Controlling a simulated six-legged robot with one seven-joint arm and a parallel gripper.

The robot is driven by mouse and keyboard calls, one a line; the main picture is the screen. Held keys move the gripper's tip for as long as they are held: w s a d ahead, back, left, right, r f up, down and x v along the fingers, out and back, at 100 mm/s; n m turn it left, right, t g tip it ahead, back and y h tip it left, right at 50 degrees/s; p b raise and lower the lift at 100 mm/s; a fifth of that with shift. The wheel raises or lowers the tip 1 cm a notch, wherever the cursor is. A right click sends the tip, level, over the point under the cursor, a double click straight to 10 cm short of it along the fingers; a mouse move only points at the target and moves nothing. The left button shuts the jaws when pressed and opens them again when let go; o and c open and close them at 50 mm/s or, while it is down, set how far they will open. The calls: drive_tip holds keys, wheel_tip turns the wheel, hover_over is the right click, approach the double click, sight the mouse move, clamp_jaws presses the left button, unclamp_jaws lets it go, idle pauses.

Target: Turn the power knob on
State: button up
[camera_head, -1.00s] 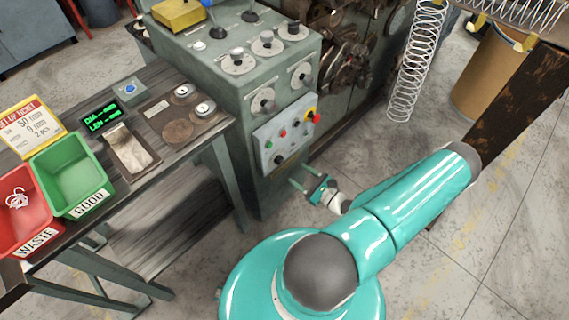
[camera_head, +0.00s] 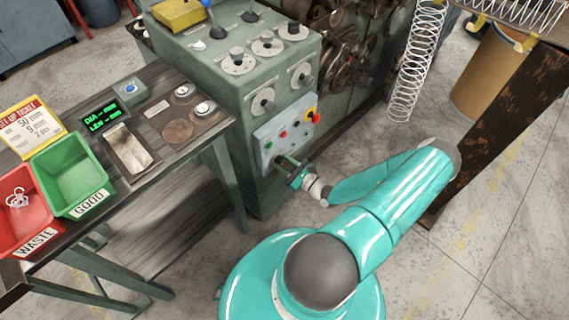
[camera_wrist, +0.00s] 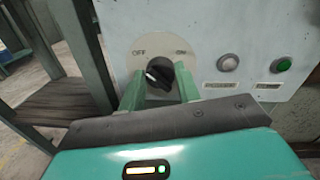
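The power knob (camera_wrist: 160,73) is black and round, on a pale plate marked OFF at left and ON at right in the wrist view. A light mark shows on its left side, the OFF side. My gripper (camera_wrist: 160,88) is open, with one green finger on each side of the knob. A gap shows by the left finger; whether the right finger touches the knob I cannot tell. In the head view my gripper (camera_head: 285,164) is at the lower left of the grey control panel (camera_head: 270,132) and mostly hides the knob.
A grey lamp (camera_wrist: 228,62) and a green button (camera_wrist: 284,64) sit right of the knob. A red emergency button (camera_head: 313,116) is at the panel's upper right. A workbench (camera_head: 195,140) stands left of the machine. Open floor lies right of my arm.

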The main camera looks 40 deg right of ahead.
drive_tip(key=shift+c, duration=0.7)
drive_tip(key=shift+m, duration=0.3)
drive_tip(key=m, duration=0.9)
drive_tip(key=shift+f+t, duration=0.1)
drive_tip(key=shift+t, duration=0.2)
drive_tip(key=m, duration=0.4)
drive_tip(key=shift+m+h, duration=0.3)
drive_tip(key=shift+m, duration=0.1)
drive_tip(key=shift+f+m, duration=0.1)
drive_tip(key=shift+m, duration=2.1)
drive_tip(key=o, duration=1)
